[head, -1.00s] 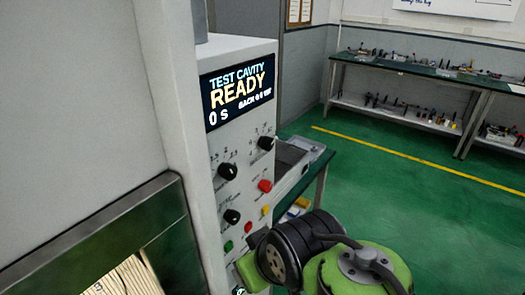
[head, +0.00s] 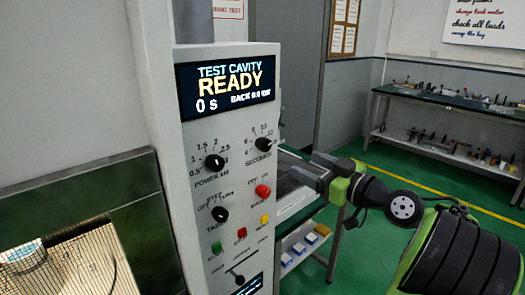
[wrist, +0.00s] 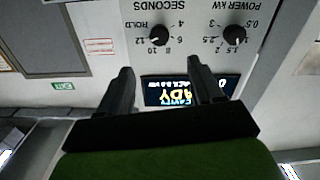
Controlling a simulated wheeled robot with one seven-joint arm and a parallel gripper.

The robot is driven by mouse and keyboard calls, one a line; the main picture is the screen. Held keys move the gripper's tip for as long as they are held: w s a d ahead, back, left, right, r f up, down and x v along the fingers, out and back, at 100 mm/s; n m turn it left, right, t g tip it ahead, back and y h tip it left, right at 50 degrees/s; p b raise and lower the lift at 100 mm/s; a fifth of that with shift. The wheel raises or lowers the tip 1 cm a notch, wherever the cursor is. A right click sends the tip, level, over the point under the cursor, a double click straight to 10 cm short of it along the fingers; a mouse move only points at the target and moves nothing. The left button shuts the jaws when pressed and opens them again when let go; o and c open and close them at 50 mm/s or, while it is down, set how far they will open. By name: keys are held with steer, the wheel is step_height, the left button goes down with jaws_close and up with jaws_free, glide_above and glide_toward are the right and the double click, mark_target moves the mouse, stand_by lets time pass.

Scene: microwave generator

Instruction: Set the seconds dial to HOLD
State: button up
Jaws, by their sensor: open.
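The seconds dial (head: 264,144) is a black round knob at the upper right of the microwave generator's white front panel, below the display. In the wrist view, which is upside down, the seconds dial (wrist: 160,36) has HOLD printed to its left. I cannot read its pointer surely. The display (head: 228,87) reads TEST CAVITY READY and 0 S. My gripper (head: 290,168) is right of the panel, near the seconds dial's height. In the wrist view my gripper (wrist: 160,68) is open and empty, its fingers spread either side of the dial's line and apart from it.
The power knob (head: 215,162) sits left of the seconds dial, with another black knob (head: 220,214) below. A red button (head: 262,191), a yellow button (head: 264,219) and a green button (head: 217,248) are lower. A bench (head: 305,220) stands behind my arm.

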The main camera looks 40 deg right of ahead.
mark_target(267, 147)
steer(key=w+p, duration=0.1)
steer(key=w, duration=1.3)
steer(key=shift+w+a+p, duration=0.15)
steer(key=shift+p, duration=0.15)
steer(key=c, duration=1.1)
